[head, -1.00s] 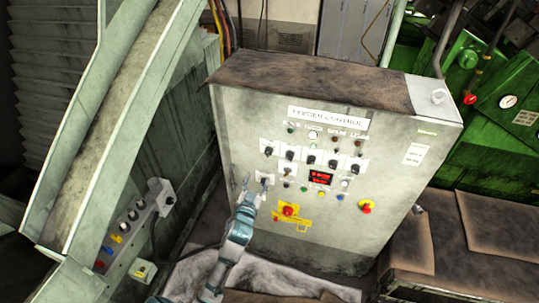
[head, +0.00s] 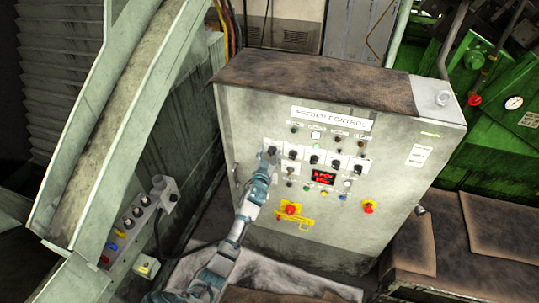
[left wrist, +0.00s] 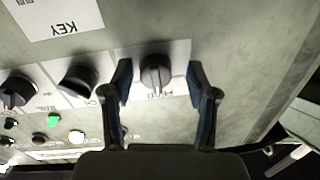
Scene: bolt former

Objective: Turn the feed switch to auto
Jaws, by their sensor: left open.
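The feeder control panel (head: 245,110) is a worn grey cabinet with a row of black rotary switches. My left gripper (head: 268,160) is at the leftmost switch (head: 272,150) of that row and partly covers it. In the left wrist view the gripper (left wrist: 160,95) is open, one finger on each side of a black knob (left wrist: 157,75) on a white plate. Gaps show between the knob and both fingers. The knob's pointer runs roughly up and down in that view. Its label is partly hidden and too blurred to read, so I cannot confirm which switch it is. My right gripper is out of view.
Neighbouring black knobs (left wrist: 77,80) sit close beside the left finger. A KEY plate (left wrist: 60,15) is above them in the wrist view. Below the switch row are a red display (head: 323,177) and a red emergency button (head: 290,208). A sloping green chute (head: 110,130) stands left.

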